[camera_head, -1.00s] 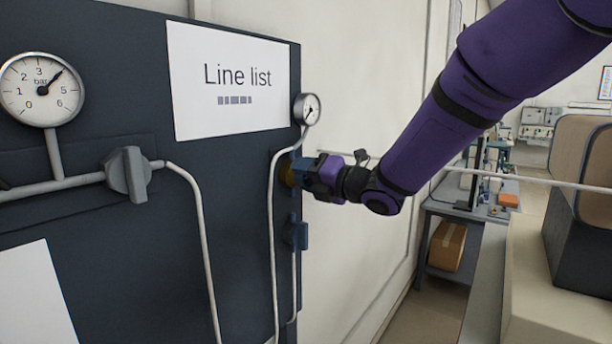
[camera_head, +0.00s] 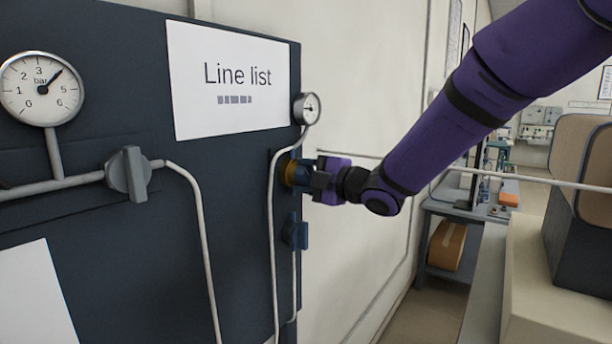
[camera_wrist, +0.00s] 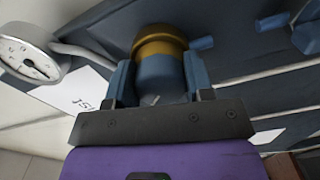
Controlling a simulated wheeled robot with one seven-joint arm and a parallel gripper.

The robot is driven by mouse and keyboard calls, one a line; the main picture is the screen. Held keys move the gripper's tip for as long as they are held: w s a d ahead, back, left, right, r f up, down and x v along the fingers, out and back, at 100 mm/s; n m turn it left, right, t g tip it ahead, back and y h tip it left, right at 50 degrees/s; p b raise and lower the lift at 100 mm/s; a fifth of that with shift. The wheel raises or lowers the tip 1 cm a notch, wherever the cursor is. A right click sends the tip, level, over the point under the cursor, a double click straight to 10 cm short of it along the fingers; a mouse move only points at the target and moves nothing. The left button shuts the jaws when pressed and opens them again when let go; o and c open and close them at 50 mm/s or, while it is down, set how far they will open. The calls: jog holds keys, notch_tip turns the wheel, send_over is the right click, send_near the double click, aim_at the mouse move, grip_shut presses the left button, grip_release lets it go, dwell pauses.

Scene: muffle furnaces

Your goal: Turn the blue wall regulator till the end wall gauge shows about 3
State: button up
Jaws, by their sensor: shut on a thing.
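The blue regulator (camera_wrist: 160,75) has a brass collar (camera_wrist: 158,46) behind it, and the collar also shows in the head view (camera_head: 288,172) on the panel's end face. My gripper (camera_wrist: 160,82) is shut on the regulator's knob, with one finger on each side. In the head view my gripper (camera_head: 310,175) hides most of the knob. The small end gauge (camera_head: 307,109) stands just above, seen at a slant. It also shows in the wrist view (camera_wrist: 30,62), tilted and partly cut off; its numbers are too small to read surely.
A larger gauge (camera_head: 42,89) on the front panel reads about 4, above a grey knob (camera_head: 128,174). A second blue knob (camera_head: 296,234) sits just below my gripper. A pale pipe (camera_head: 274,240) runs close by on the left. A bench (camera_head: 470,212) stands behind my arm.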

jog(key=m, duration=0.6)
jog(key=shift+f+m, duration=0.15)
jog(key=shift+m, duration=0.25)
dwell(0.4)
jog(key=o, duration=0.9)
jog(key=shift+o, duration=0.2)
jog(key=v, duration=1.1)
